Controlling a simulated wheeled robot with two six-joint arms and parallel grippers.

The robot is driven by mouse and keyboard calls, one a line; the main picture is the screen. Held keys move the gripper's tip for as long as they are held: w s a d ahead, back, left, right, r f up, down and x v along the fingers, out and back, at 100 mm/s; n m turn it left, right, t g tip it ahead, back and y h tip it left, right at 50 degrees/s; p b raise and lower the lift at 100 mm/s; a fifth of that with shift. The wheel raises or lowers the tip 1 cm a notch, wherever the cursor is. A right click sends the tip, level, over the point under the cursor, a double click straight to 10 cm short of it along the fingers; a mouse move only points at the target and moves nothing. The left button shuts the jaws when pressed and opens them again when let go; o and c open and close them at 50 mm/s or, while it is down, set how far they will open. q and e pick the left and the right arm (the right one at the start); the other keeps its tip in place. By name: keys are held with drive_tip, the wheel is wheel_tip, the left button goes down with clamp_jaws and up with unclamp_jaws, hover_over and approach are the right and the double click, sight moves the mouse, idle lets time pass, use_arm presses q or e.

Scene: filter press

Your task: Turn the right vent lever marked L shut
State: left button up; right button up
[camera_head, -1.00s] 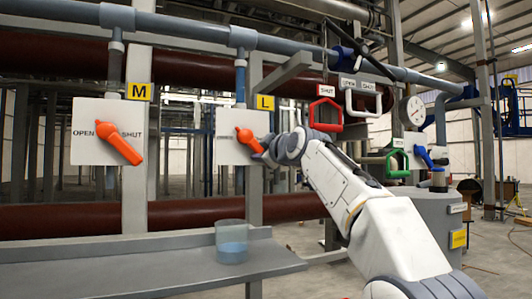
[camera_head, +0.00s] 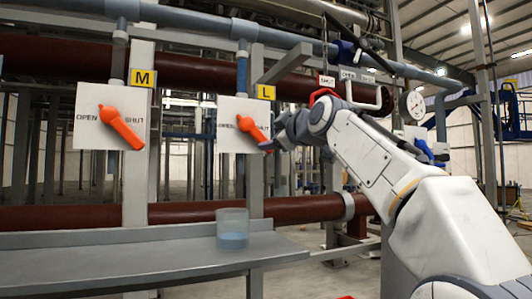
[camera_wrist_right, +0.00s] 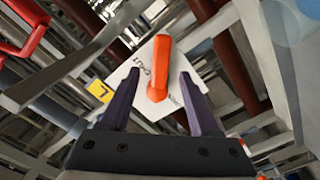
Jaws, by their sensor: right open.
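The orange vent lever marked L (camera_head: 252,131) sits on a white plate (camera_head: 227,140) below a yellow L tag (camera_head: 266,92). Its handle slants down to the right. My right gripper (camera_head: 274,143) is at the handle's lower end. In the right wrist view the open fingers (camera_wrist_right: 158,76) stand on either side of the orange lever (camera_wrist_right: 161,85), with gaps visible beside it. Whether a finger touches the lever is unclear. The word SHUT is partly readable on the plate there. My left gripper is not in view.
A similar orange lever (camera_head: 122,129) marked M is on a plate at the left, slanting down right. A beaker of blue liquid (camera_head: 232,231) stands on the grey shelf (camera_head: 120,262) below. A red handle (camera_head: 325,95) is partly hidden by my right arm.

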drive_tip(key=shift+b+v, duration=0.6)
drive_tip(key=shift+v, duration=1.15)
